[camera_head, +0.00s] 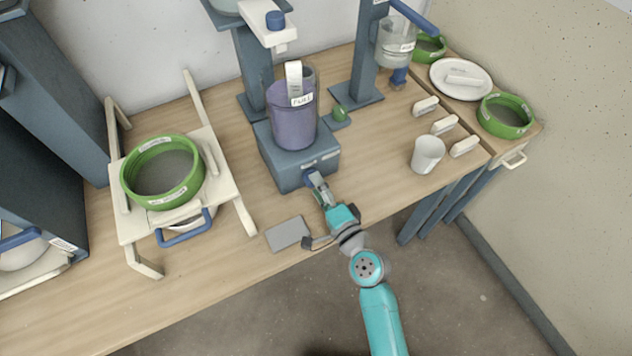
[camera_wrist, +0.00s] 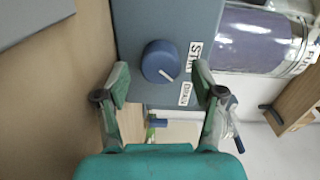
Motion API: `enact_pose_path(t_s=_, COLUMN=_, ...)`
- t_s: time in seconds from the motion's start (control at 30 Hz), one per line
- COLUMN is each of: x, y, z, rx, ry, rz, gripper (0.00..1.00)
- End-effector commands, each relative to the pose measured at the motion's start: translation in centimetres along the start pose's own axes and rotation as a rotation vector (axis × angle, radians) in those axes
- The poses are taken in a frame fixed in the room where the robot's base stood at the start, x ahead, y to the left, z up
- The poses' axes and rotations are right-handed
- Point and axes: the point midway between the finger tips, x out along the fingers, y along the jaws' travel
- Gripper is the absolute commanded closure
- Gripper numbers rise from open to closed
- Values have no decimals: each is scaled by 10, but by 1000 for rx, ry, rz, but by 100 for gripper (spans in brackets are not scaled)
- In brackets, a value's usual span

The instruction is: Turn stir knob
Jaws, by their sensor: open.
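The stir knob (camera_wrist: 160,61) is a round dark blue dial with a white pointer line on the front of a blue-grey base (camera_head: 296,155). In the wrist view a label reading "STIR" and a smaller label sit beside it. My gripper (camera_wrist: 160,85) is open, and its two fingertips stand on either side of the knob in that view. I cannot tell whether they touch it. In the head view my gripper (camera_head: 314,182) is at the front face of the base and mostly hides the knob. A clear container of purple glaze (camera_head: 293,122), marked "FULL", stands on the base.
A green-rimmed sieve (camera_head: 128,180) rests on a cream frame at the left. A grey plate (camera_head: 287,233) lies near the table's front edge. A white cup (camera_head: 427,155) and several cream blocks stand at the right. Bare table lies between the base and the cup.

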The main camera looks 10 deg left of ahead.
Motion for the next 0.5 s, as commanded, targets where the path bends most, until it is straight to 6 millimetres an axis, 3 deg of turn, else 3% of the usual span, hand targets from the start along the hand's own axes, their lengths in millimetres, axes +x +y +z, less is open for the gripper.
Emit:
enact_pose_path(t_s=0.3, x=-61, y=2, z=-1, rx=3, ry=3, rz=3, gripper=32)
enact_pose_path(t_s=0.5, x=-90, y=1, z=-1, rx=1, ry=3, rz=2, gripper=32)
